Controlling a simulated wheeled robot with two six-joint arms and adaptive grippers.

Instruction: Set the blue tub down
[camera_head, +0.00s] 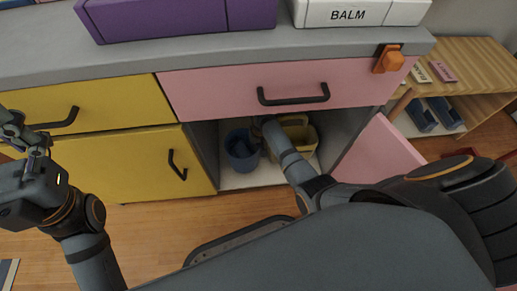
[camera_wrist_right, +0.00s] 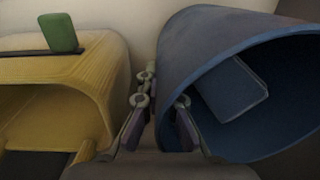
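The blue tub (camera_head: 241,157) is inside the open lower cabinet, left of a yellow tub (camera_head: 298,135). In the right wrist view the blue tub (camera_wrist_right: 215,42) opens toward the camera, with a flat blue block inside it. My right gripper (camera_wrist_right: 160,112) has one finger outside the tub's wall and the other at its inner side, shut on the rim. In the head view my right arm hides this hand. I cannot tell whether the tub touches the cabinet floor. My left gripper (camera_head: 28,135) is at the left edge, away from the tubs; its opening is unclear.
The yellow tub (camera_wrist_right: 60,72) stands close by, with a green block (camera_wrist_right: 59,32) at its upper side. The pink door (camera_head: 378,155) is swung open on the right. The pink drawer (camera_head: 285,88) above is closed. Cabinet floor (camera_head: 255,181) shows bare in front of the tubs.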

